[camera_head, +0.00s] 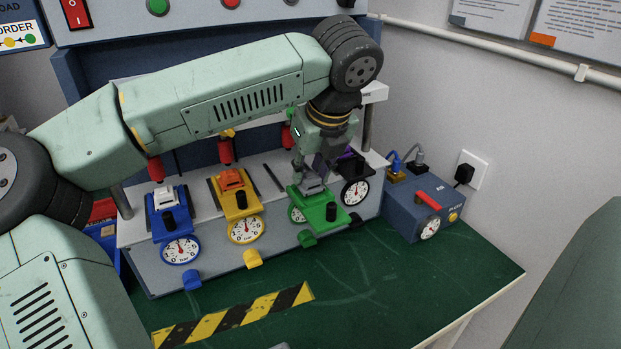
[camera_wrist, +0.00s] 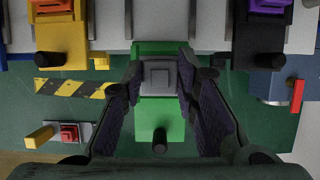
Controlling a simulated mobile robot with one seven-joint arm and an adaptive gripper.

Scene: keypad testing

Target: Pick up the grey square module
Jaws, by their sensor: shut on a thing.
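The grey square module (camera_wrist: 158,77) is at the green station (camera_wrist: 160,115), between the fingertips of my gripper (camera_wrist: 159,82) in the wrist view. My gripper is shut on it from the left and right sides. In the head view, my gripper (camera_head: 313,174) points down over the green station (camera_head: 320,212), with the grey module low between its fingers. Whether the module still rests in its seat or is slightly lifted I cannot tell.
To the left are a yellow station (camera_head: 239,201) with an orange module (camera_head: 231,179) and a blue station (camera_head: 168,218) with a white module (camera_head: 166,197). A black station (camera_wrist: 259,35) with a purple module stands to the right. A blue box (camera_head: 425,204) with a red handle stands beyond.

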